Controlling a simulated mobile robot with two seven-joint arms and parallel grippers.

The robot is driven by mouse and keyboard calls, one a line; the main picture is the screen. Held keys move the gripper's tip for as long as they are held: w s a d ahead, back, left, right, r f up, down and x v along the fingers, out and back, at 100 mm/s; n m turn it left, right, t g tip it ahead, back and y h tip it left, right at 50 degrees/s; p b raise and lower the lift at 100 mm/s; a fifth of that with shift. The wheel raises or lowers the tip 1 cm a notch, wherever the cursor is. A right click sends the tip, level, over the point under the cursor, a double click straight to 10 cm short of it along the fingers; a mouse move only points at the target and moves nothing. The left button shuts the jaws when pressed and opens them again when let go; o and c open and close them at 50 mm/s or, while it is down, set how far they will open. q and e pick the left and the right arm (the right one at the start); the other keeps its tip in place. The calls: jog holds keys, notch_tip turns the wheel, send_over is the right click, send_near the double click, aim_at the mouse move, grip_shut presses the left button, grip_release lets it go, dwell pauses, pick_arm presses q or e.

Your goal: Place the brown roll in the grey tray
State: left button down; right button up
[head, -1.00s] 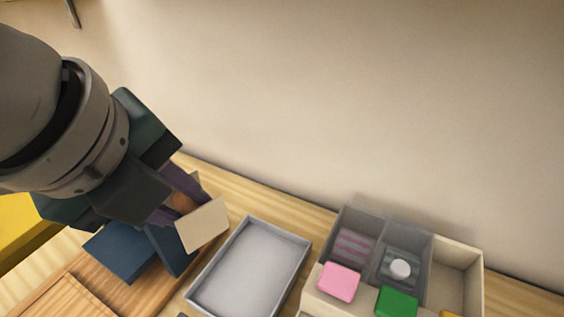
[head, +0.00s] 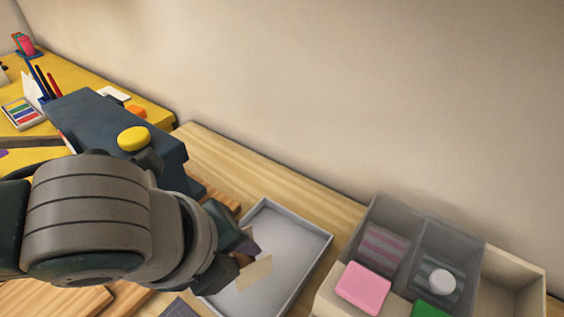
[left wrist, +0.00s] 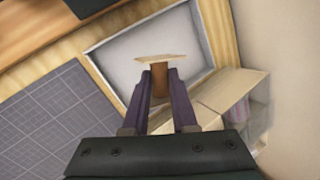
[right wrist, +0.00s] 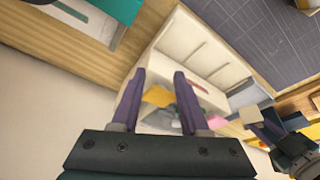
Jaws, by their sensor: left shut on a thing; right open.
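The brown roll (head: 241,258) has a flat beige piece (head: 255,276) at its end. My left gripper (head: 247,248) is shut on the roll and holds it over the grey tray (head: 302,237), at the tray's left part in the head view. In the left wrist view the roll (left wrist: 159,82) sits between the two fingers (left wrist: 159,76), with the grey tray (left wrist: 190,45) behind it. I cannot tell how high it is above the tray floor. My right gripper (right wrist: 158,85) is open and empty, seen in the right wrist view only.
A compartment box (head: 541,285) stands right of the tray, with a pink block (head: 363,287) and a green block (head: 431,310). A dark blue box (head: 105,125) with a yellow round thing (head: 134,139) stands at left. A gridded mat (left wrist: 45,125) lies beside the tray.

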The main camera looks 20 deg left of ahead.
aim_at(242, 270)
pick_arm(q)
jog(key=shift+f+b, duration=0.6)
jog(key=shift+f, duration=1.3)
jog(key=shift+f, duration=0.2)
jog(key=c, duration=0.7)
grip_release()
jog(key=shift+r, duration=0.1)
